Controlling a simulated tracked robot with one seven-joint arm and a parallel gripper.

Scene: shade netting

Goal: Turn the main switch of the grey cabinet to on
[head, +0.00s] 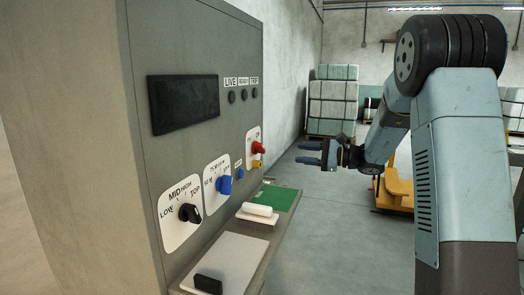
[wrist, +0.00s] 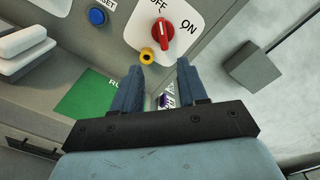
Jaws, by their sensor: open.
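The grey cabinet (head: 205,50) stands on the left in the head view. Its red main switch (head: 258,148) sits on a white plate at the panel's right edge. In the wrist view the red knob (wrist: 160,42) lies roughly upright in the picture, its upper end towards the OFF label and away from ON at the right. A small yellow round part (wrist: 147,55) with a dark centre is just below the knob. My gripper (wrist: 158,68) is open and empty, its two fingers pointing towards the switch. In the head view my gripper (head: 312,153) is right of the switch, apart from it.
A blue button (wrist: 97,16) is left of the switch. Blue (head: 223,184) and black (head: 190,213) selector knobs are further along the panel. A ledge (head: 232,262) below holds a white item, a green sheet and a black block. Open floor lies right of the cabinet.

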